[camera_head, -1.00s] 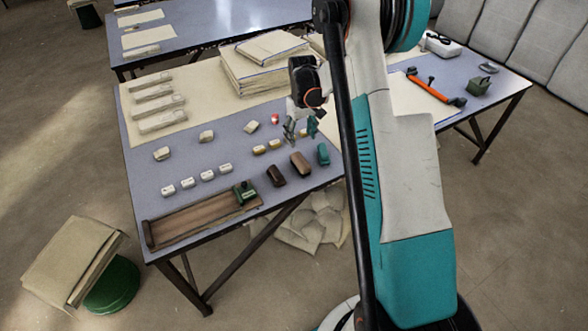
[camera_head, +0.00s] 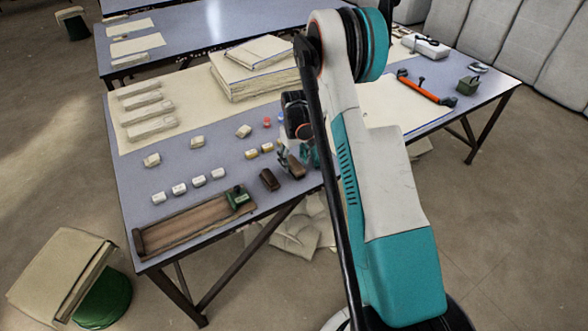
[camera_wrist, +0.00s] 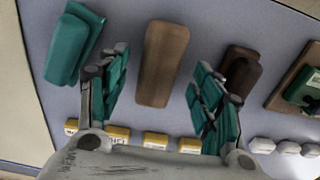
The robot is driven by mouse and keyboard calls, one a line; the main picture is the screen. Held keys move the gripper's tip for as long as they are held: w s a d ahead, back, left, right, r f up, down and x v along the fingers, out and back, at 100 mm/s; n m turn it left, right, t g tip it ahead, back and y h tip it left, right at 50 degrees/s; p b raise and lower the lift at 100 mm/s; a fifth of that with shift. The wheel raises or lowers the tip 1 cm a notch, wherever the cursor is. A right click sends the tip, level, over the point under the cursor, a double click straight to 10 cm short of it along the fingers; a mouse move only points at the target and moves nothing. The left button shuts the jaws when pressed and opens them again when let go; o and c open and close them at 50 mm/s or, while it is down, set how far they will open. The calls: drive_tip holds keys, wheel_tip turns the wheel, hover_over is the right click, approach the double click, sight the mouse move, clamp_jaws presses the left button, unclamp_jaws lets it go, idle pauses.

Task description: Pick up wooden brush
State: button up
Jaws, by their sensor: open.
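A brown wooden brush (camera_wrist: 165,62) lies on the table between the two fingers of my gripper (camera_wrist: 160,78) in the wrist view, with a gap on each side. It also shows in the head view (camera_head: 297,168), partly covered by my gripper (camera_head: 288,156). My gripper is open, with teal pads on its fingers, and holds nothing. A darker brown block (camera_wrist: 241,72) lies outside the right finger in the wrist view; in the head view it is left of the brush (camera_head: 270,180).
A teal block (camera_wrist: 74,42) lies close outside the left finger. Several yellow-and-white blocks (camera_wrist: 155,140) sit beside the gripper's base. A wooden tray (camera_head: 185,227) with a green tool (camera_head: 239,197) is at the table's front left. A cloth stack (camera_head: 250,75) stands behind.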

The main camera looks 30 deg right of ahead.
sight(294, 163)
wheel_tip(294, 163, down, 4)
drive_tip(key=shift+d+r+b, duration=0.1)
drive_tip(key=shift+r+b, duration=0.15)
drive_tip(key=shift+b, duration=0.2)
drive_tip(key=c, duration=1.2)
drive_tip(key=shift+r, duration=0.2)
wheel_tip(294, 163, up, 20)
drive_tip(key=p, duration=0.5)
drive_tip(key=shift+f, duration=0.15)
